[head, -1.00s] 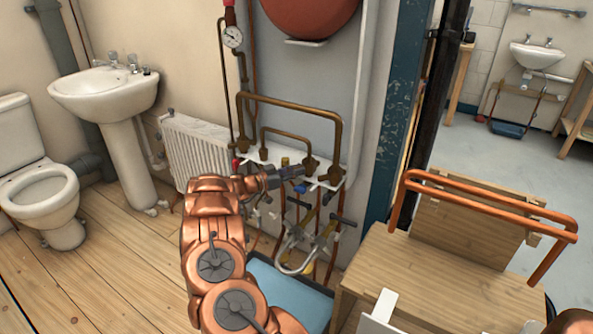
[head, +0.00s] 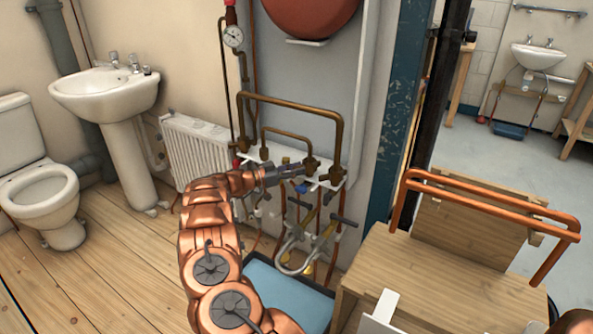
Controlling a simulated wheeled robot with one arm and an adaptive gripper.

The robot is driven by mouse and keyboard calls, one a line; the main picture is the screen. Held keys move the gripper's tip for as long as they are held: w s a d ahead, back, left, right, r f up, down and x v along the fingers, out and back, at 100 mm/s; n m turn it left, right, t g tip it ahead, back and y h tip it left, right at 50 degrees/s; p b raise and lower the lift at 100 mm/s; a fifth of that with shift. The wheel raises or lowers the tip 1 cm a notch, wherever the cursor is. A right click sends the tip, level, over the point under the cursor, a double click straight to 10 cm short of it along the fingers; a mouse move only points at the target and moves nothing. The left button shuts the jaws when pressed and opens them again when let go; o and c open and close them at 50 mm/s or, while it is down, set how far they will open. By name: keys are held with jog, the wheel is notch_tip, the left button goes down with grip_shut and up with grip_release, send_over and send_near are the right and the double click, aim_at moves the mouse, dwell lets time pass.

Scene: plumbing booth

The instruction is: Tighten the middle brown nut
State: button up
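My gripper (head: 296,170) reaches in from the left across the white pipe board (head: 338,183). Its tip is close to the brown fitting (head: 311,164) at the foot of the inner copper loop; whether they touch, I cannot tell. The fingers are small and dark, so their opening is unclear. A small brassy fitting (head: 285,160) shows just behind the gripper. Another brown fitting (head: 264,153) sits at the loop's left foot, and one (head: 335,173) at the right end. Which one is the middle nut is unclear, and my gripper hides part of the row.
Below the board hang valves with T-handles and a curved grey pipe (head: 291,268), over a blue mat (head: 285,290). A wooden bench (head: 425,275) with copper pipes stands at right. A radiator (head: 195,150) and a red vessel (head: 310,15) are nearby.

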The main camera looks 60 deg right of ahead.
jog(key=shift+o, duration=0.9)
jog(key=v, duration=1.2)
jog(key=shift+f, duration=0.1)
